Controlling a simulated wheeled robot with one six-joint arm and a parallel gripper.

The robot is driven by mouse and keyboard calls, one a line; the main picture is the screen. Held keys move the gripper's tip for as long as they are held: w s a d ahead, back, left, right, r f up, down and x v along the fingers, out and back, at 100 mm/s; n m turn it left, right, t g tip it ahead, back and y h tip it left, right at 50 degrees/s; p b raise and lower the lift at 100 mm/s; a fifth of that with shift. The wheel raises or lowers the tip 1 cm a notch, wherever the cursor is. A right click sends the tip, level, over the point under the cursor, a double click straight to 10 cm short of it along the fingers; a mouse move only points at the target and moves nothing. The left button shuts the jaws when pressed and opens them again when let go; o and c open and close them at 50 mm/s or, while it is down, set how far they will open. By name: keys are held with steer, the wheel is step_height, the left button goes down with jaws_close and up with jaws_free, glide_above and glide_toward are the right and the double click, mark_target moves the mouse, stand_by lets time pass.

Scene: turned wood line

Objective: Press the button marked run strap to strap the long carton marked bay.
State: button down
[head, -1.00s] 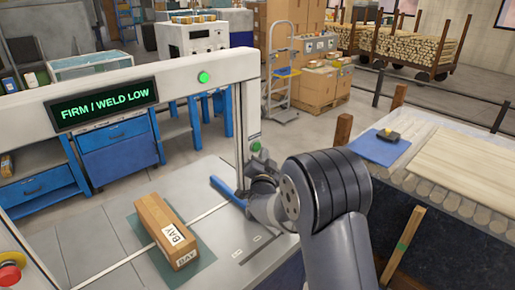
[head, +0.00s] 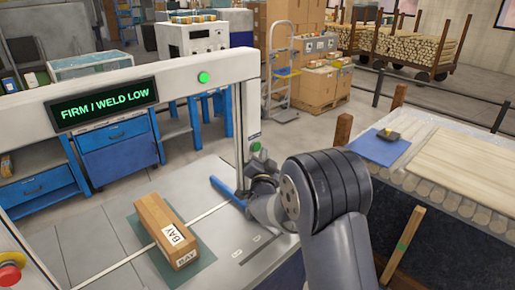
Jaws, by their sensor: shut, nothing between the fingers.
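The long brown carton (head: 163,222) marked BAY lies on a dark green mat (head: 203,254) on the strapping machine's grey table. A pale strap (head: 124,262) runs across the table at the carton. A green button (head: 255,147) is on the machine's right post; I cannot read any run strap marking beside it. My gripper (head: 259,160) is just below this button, shut and empty, and partly hidden by my arm. I cannot tell whether it touches the button. The display (head: 103,104) reads FIRM / WELD LOW.
The machine's white arch (head: 170,80) spans the table and carries a green lamp (head: 203,78). A red stop knob (head: 10,271) is at the lower left. A blue bar (head: 227,191) lies by the right post. A roller bench (head: 440,195) with boards stands at the right.

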steer(key=shift+w+a+b, duration=0.1)
steer(key=shift+w+b, duration=0.05)
steer(key=shift+b, duration=0.15)
steer(key=shift+w+a, duration=0.15)
steer(key=shift+a, duration=0.05)
steer(key=shift+w+a+b, duration=0.25)
steer(key=shift+b, duration=0.2)
stand_by(0.8)
steer(key=shift+d, duration=0.1)
steer(key=shift+s+d+b, duration=0.45)
steer(key=shift+s+b, duration=0.1)
steer(key=shift+b, duration=0.2)
steer(key=s+d+b, duration=0.3)
steer(key=shift+s+d, duration=0.25)
steer(key=shift+d, duration=0.05)
